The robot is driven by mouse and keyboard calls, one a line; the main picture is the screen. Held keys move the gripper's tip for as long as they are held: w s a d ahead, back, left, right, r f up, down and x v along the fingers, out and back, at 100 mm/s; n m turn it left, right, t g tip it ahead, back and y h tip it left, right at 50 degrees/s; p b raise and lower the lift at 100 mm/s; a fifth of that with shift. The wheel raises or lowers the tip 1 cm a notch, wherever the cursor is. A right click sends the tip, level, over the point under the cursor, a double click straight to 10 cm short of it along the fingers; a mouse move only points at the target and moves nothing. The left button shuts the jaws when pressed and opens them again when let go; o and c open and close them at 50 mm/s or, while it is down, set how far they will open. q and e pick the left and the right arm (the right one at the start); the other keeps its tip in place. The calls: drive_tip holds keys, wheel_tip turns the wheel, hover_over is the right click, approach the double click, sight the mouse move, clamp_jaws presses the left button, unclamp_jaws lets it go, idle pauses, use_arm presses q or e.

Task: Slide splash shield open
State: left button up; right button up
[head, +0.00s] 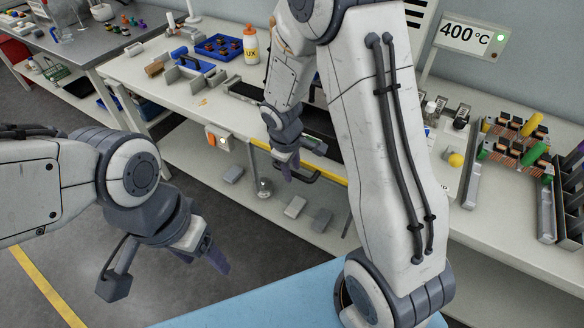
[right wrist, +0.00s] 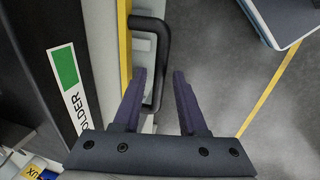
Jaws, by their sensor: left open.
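A black bar handle (right wrist: 164,62) stands out from a yellow-edged front in the right wrist view. In the head view the handle (head: 300,174) shows at the front edge of the workbench. I cannot make out the splash shield itself as a separate panel. My right gripper (right wrist: 158,78) is open, its two dark fingers apart, with the near end of the handle showing between them. My left gripper (head: 202,260) is open and empty over the floor, away from the bench.
A dark surface with a green and white "SOLDER" label (right wrist: 68,85) lies beside the handle. The bench holds a UX bottle (head: 251,46), a blue bin (head: 218,46) and circuit boards (head: 515,140). A blue surface (head: 270,303) lies at the front. Floor is free at left.

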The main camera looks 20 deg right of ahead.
drive_tip(key=shift+r, duration=0.1)
wheel_tip(320, 180, up, 10)
drive_tip(key=s+a+p, duration=0.1)
drive_tip(key=shift+a, duration=0.3)
idle(0.3)
drive_tip(key=shift+s, duration=0.1)
drive_tip(key=s+a+r+y, duration=0.1)
drive_tip(key=s+a+r, duration=0.1)
drive_tip(key=s+a, duration=0.2)
drive_tip(key=s+a+r+g+y+p, duration=0.1)
drive_tip(key=s+a, duration=0.3)
drive_tip(key=s, duration=0.6)
drive_tip(key=s+a+r, duration=0.3)
drive_tip(key=s+a, duration=0.1)
drive_tip(key=s, duration=0.4)
drive_tip(key=shift+a+r+m+y, duration=0.15)
drive_tip(key=shift+r+m+y, duration=0.15)
drive_tip(key=shift+r+y, duration=0.1)
